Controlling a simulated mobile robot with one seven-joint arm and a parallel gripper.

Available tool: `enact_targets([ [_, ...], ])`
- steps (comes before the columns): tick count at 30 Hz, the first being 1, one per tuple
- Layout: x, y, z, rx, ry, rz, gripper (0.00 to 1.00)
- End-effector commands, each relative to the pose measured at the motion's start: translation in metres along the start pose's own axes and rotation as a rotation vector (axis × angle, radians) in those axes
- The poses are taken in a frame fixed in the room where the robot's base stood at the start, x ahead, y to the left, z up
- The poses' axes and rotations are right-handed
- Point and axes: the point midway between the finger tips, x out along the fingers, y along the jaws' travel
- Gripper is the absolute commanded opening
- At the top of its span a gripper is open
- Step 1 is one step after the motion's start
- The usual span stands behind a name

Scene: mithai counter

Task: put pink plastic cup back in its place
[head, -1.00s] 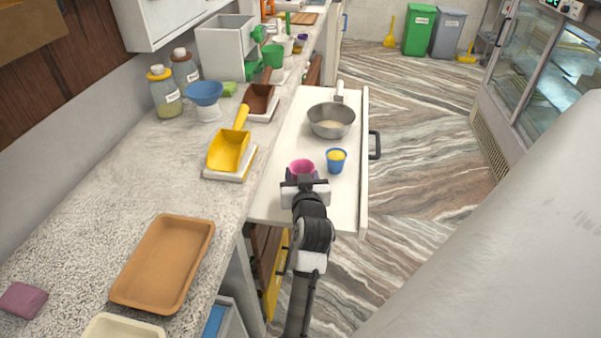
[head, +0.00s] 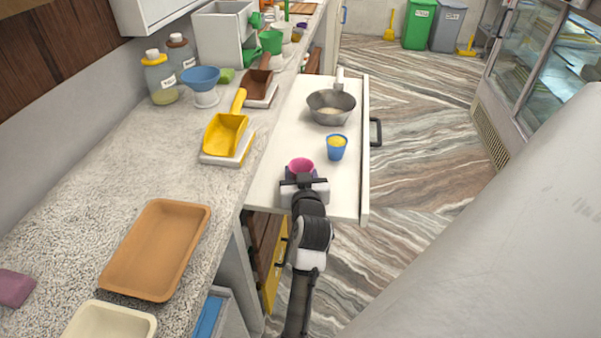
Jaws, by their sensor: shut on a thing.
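The pink plastic cup (head: 301,166) is in the head view, over the near part of an open white drawer (head: 270,185). My gripper (head: 303,178) is shut on the pink cup, reaching it from the near side. The gripper hides the cup's lower part, so I cannot tell whether its base touches the drawer floor. A grey metal pan (head: 331,114) with pale contents sits further back in the drawer.
The counter on the left holds a yellow scoop (head: 225,133) on a white stand, a brown scoop (head: 257,83), an orange-brown tray (head: 157,248), a cream tray (head: 112,322), a blue bowl (head: 201,78) and jars. The drawer's right edge has a dark handle (head: 375,132).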

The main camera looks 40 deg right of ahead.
Motion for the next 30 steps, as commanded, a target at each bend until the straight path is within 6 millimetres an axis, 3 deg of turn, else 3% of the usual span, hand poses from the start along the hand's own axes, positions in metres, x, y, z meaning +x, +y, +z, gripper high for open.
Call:
enact_targets([
  [17,0.002,0.000,0.013,0.000,0.000,0.000,0.21],
  [18,0.002,0.000,0.012,0.000,0.000,0.000,0.48],
  [23,0.002,0.000,0.012,0.000,0.000,0.000,0.69],
  [30,0.002,0.000,0.012,0.000,0.000,0.000,0.71],
])
